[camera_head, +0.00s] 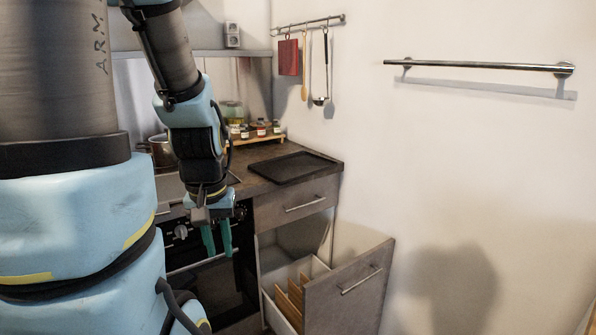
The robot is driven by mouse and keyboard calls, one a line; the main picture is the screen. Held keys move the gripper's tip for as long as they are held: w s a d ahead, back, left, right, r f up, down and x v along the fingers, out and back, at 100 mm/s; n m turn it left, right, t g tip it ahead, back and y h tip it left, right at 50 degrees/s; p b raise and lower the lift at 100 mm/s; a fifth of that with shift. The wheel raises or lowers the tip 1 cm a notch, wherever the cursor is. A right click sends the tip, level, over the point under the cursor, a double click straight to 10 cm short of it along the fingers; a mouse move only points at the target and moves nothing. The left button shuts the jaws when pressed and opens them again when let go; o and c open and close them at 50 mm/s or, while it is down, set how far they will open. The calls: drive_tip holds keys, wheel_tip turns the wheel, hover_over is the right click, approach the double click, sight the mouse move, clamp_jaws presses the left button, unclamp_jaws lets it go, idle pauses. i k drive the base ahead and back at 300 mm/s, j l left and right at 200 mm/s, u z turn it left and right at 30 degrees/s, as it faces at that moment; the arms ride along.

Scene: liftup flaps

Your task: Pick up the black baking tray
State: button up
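The black baking tray (294,167) lies flat on the dark countertop (250,187), near its right end by the wall. My gripper (217,252) hangs pointing down in front of the counter, before the oven. It is left of the tray and lower than it, apart from it. Its two green fingers are spread, and nothing shows between them.
Below the counter a drawer (346,290) is pulled open, with wooden dividers (292,292) inside. The drawer above it (296,202) is shut. Small jars (261,128) stand behind the tray. Utensils hang from a wall rail (308,24). A pot (162,150) stands left on the counter.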

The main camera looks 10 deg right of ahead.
sight(284, 169)
drive_tip(key=l+u, duration=0.7)
drive_tip(key=l, duration=0.2)
drive_tip(key=k+l+u, duration=0.15)
drive_tip(key=l+u, duration=0.25)
